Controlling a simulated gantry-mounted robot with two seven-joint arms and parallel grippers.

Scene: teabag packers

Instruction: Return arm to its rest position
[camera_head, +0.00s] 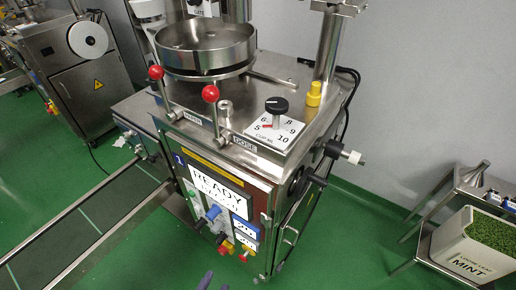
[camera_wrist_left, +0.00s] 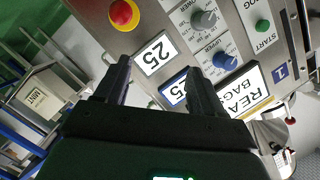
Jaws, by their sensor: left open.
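My left gripper (camera_head: 214,283) shows only as dark bluish tips at the bottom edge of the head view, in front of and below the machine's control panel. In the left wrist view the left gripper (camera_wrist_left: 158,68) has its two dark fingers spread apart, with nothing between them. The fingers point toward the panel and appear apart from it. The rest of the left arm is out of the head view. My right gripper is in neither view.
The steel packing machine (camera_head: 215,165) carries a round hopper (camera_head: 205,45), red-ball levers, a CUP ML dial (camera_head: 276,106) and a READY display (camera_head: 218,188). A conveyor (camera_head: 85,235) lies left. A MINT bin (camera_head: 470,245) stands right. Green floor between is clear.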

